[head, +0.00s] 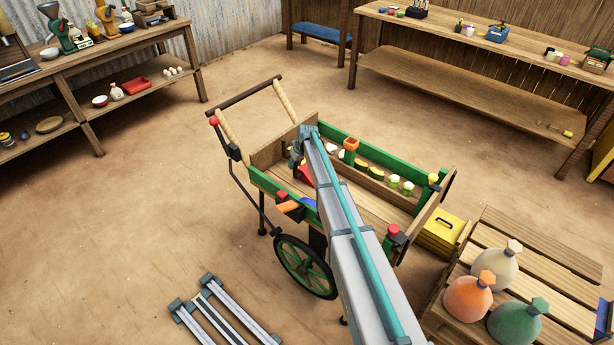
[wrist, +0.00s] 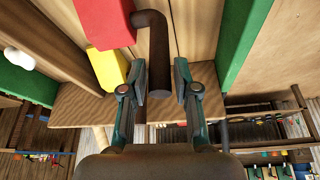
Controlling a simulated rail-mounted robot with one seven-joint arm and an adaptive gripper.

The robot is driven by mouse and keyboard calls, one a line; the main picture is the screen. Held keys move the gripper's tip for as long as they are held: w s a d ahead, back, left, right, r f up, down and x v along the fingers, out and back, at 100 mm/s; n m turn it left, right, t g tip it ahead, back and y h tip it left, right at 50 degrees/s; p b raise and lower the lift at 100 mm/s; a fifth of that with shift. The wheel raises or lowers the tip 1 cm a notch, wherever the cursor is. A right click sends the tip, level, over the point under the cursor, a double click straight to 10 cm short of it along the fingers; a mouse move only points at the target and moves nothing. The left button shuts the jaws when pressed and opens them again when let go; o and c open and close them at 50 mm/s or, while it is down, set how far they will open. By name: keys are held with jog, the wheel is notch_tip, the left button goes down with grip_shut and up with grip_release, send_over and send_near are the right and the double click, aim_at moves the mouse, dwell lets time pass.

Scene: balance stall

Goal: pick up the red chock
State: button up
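The red chock (wrist: 103,22) is a red block at the top left of the wrist view, with a dark bent handle (wrist: 152,45). A yellow block (wrist: 108,68) sits right against or beside it; I cannot tell if they are joined. My gripper (wrist: 160,72) is open, its two fingers on either side of the handle's end, with small gaps visible. In the head view, a bit of red (head: 305,172) shows in the cart beside my arm, likely the chock. My arm hides most of that area and the fingers.
The green-sided wooden cart (head: 345,128) surrounds the chock; its green wall (wrist: 243,40) is right of my fingers. A pallet (head: 540,237) with sacks stands right.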

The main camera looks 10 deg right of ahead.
grip_shut()
jog(key=shift+r, duration=0.2)
